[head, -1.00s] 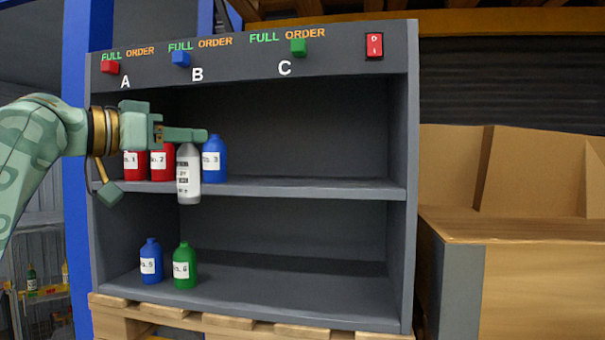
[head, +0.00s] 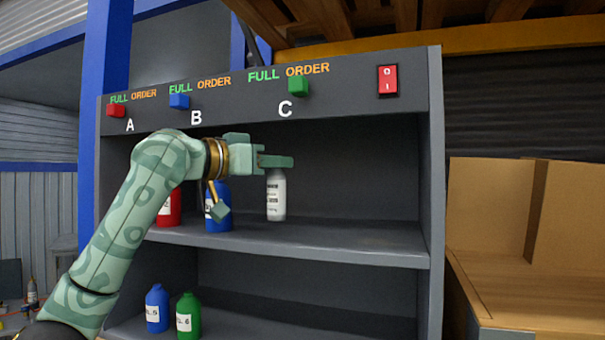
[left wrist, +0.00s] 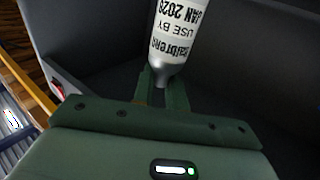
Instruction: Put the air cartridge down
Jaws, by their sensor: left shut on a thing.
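The air cartridge (head: 276,197) is a pale grey-white bottle with a printed label. It hangs upright under my left gripper (head: 278,161), which is shut on its neck. Its base is at or just above the upper shelf (head: 330,241), under letter C; I cannot tell whether it touches. In the left wrist view the cartridge (left wrist: 182,35) shows upside down, with its neck between the two fingers of my left gripper (left wrist: 163,92). My right gripper is not in view.
A blue bottle (head: 224,215) and a red bottle (head: 170,208) stand on the upper shelf to the left, partly hidden by my arm. Right of the cartridge the shelf is clear. Blue (head: 157,308) and green (head: 188,316) bottles stand below. A red switch (head: 388,79) is at upper right.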

